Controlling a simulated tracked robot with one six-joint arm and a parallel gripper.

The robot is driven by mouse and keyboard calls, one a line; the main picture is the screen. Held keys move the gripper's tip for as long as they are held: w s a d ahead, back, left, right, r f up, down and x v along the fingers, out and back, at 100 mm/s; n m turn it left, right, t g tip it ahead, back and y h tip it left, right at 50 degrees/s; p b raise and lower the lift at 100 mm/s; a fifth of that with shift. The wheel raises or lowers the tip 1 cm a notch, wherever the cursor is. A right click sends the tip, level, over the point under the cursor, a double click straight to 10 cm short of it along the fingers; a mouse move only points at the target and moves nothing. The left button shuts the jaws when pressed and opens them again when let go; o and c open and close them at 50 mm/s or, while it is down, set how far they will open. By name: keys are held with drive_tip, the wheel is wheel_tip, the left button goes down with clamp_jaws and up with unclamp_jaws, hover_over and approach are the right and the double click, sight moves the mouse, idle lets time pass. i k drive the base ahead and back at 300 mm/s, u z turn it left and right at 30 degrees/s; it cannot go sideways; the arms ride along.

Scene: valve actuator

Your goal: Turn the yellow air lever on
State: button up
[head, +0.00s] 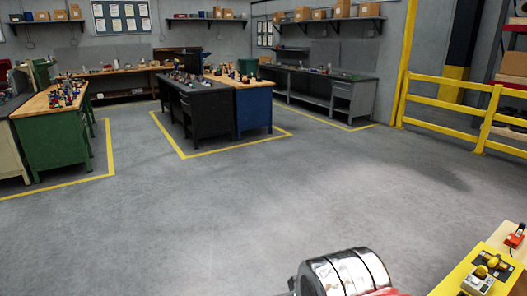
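A device with yellow parts (490,268) sits on a yellow-topped bench (452,283) at the bottom right corner of the head view. One of its yellow parts could be the air lever, but it is too small to tell its shape or position. A red device (516,236) sits behind it, near the right edge. A silver, rounded link of my arm with a red part shows at the bottom, left of the bench and apart from it in the picture. My gripper is not in view.
The grey floor (240,225) ahead is clear. Green (58,138), black (205,110) and blue (253,105) workbenches with small items stand further back, with yellow floor lines around them. A yellow guard rail (450,116) stands at the right. Shelves line the back wall.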

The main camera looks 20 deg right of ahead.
sight(495, 260)
drive_tip(key=z, duration=0.25)
drive_tip(key=i, duration=1.6)
drive_tip(key=z, duration=0.8)
drive_tip(key=i, duration=0.85)
drive_tip(key=z, duration=0.75)
drive_tip(key=i, duration=0.75)
drive_tip(key=z, duration=0.65)
drive_tip(key=i, duration=0.6)
drive_tip(key=z, duration=0.25)
